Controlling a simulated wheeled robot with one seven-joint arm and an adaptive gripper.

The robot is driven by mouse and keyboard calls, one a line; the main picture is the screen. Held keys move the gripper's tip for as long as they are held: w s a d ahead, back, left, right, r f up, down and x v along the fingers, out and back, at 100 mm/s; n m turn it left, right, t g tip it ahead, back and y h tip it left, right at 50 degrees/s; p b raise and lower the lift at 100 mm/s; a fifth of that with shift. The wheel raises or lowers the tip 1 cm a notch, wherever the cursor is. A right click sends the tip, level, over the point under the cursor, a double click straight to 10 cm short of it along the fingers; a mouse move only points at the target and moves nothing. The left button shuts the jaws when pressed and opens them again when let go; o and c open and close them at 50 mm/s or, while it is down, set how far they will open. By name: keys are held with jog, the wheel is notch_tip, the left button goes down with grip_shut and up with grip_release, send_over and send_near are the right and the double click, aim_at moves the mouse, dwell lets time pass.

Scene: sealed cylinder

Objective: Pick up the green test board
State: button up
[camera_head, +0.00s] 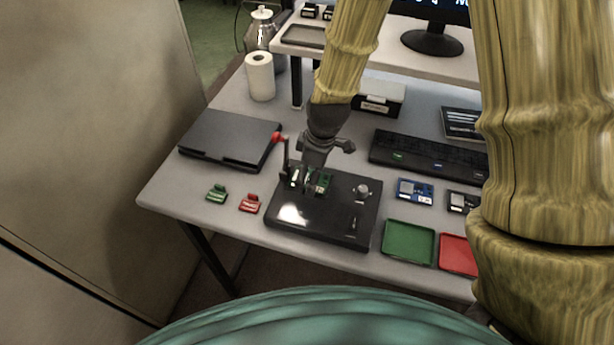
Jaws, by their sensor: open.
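A small green board (324,183) sits on the black fixture plate (325,218), near its back left part. My gripper (311,176) is right above and around that spot, pointing down, and partly hides the board. Its jaws are open. I cannot tell whether a finger touches the board. A post with a red knob (277,138) rises from the plate just left of my gripper.
A green tray (408,242) and a red tray (458,254) lie right of the fixture. Small green (217,194) and red (250,204) pieces lie left. A dark laptop-like box (229,138), a keyboard (425,154) and a blue board (414,192) are nearby.

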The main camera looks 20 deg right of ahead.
jog(key=shift+s+f, duration=0.15)
jog(key=shift+f, duration=0.05)
jog(key=shift+w+f, duration=0.15)
jog(key=shift+w, duration=0.05)
jog(key=c, duration=1.1)
